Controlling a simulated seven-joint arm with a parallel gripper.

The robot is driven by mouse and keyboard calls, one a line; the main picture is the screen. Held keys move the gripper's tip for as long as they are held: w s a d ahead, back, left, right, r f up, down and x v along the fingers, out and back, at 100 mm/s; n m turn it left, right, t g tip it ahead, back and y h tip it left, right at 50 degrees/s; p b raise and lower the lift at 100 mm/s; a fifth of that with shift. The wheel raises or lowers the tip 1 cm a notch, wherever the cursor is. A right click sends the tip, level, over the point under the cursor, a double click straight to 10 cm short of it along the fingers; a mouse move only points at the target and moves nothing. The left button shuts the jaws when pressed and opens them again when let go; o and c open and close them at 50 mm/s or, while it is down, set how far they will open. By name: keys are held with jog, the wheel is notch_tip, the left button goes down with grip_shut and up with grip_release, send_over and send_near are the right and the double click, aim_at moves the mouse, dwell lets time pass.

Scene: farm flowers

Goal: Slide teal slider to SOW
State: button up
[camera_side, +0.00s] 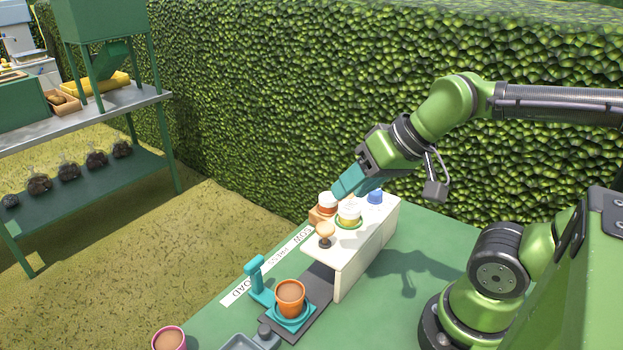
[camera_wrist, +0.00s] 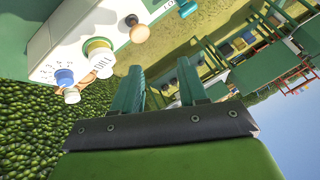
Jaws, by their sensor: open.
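The teal slider (camera_side: 256,279) stands at the LOAD end of the white label strip (camera_side: 240,287). Its upright handle joins a teal holder with an orange pot of brown soil (camera_side: 290,297), on a dark track (camera_side: 314,292). SOW is at the strip's far end, by the white box. My gripper (camera_side: 343,186) is above the far end of the white box, up and right of the slider, touching neither slider nor pot. In the wrist view, my gripper's teal fingers (camera_wrist: 160,88) are apart with nothing between them. A teal piece at that view's top edge may be the slider handle.
The white box (camera_side: 368,246) spans the track and carries a wooden knob (camera_side: 325,233), a yellow-and-white dispenser (camera_side: 348,214) and a blue dial (camera_side: 375,197). A pink-rimmed pot (camera_side: 169,339) and grey tray (camera_side: 240,343) are at the near edge. A hedge stands behind.

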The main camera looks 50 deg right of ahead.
aim_at(256, 262)
jog(key=o, duration=0.4)
jog(key=shift+a+f, duration=0.2)
jog(key=shift+f, duration=0.05)
jog(key=shift+c, duration=0.2)
jog(key=shift+o, duration=1.2)
jog(key=w+a+n+g+h, duration=0.1)
jog(key=w+a+n+g, duration=0.3)
jog(key=w+a, duration=0.6)
jog(key=shift+w+f+g, duration=0.15)
jog(key=shift+w+g, duration=0.95)
jog(key=shift+w, duration=0.05)
jog(key=shift+g+h, duration=0.5)
jog(key=f, duration=0.5)
jog(key=w+f, duration=0.1)
jog(key=f, duration=0.8)
jog(key=shift+w+a+f, duration=0.15)
jog(key=shift+a+f, duration=0.25)
grip_shut()
jog(key=shift+d, duration=0.1)
